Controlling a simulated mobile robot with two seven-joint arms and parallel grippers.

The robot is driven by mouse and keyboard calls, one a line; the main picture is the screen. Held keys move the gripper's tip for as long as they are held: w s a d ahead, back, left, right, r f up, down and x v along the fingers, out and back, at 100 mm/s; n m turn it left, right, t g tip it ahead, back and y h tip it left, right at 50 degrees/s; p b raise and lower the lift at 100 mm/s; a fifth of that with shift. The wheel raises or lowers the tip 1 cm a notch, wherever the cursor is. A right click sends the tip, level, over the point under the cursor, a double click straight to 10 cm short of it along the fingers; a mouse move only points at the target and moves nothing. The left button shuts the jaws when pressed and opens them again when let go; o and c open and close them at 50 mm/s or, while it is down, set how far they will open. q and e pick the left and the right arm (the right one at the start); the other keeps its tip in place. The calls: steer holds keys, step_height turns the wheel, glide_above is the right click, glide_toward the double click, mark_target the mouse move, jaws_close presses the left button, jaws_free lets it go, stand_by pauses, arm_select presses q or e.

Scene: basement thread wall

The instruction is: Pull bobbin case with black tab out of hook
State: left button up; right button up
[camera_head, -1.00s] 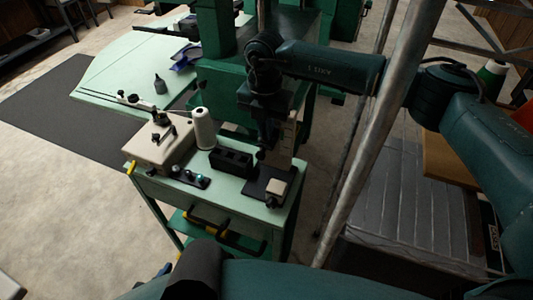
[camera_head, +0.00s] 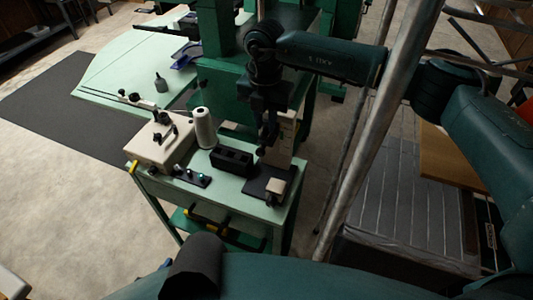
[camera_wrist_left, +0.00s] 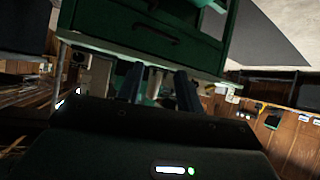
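My right gripper (camera_head: 266,141) points down over the right end of the green cart top, close in front of a pale upright stand (camera_head: 284,135) on a black base (camera_head: 258,187). Whether its fingers are open or shut is too dark and small to tell. The hook and the bobbin case with the black tab cannot be made out; my gripper covers part of the stand. My left gripper (camera_wrist_left: 158,88) shows in the left wrist view with its two dark fingers apart and nothing seen between them. It is not seen in the head view.
The cart top (camera_head: 229,187) also carries a cream machine (camera_head: 158,147), a white thread cone (camera_head: 203,128), a black divided box (camera_head: 232,160) and a small black strip of parts (camera_head: 192,177). A metal pole (camera_head: 375,145) stands to the right. A pale green table (camera_head: 120,80) is behind.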

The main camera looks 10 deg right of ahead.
mark_target(265, 129)
steer(key=shift+o, duration=1.3)
steer(key=shift+r, duration=0.25)
arm_select(q)
steer(key=f+b, duration=0.2)
steer(key=f, duration=0.1)
steer(key=a+f, duration=0.1)
steer(key=f, duration=0.1)
steer(key=shift+s+b, duration=0.2)
steer(key=shift+b, duration=0.2)
arm_select(e)
step_height(265, 129, up, 12)
steer(key=shift+f, duration=0.25)
arm_select(q)
steer(key=shift+s, duration=0.1)
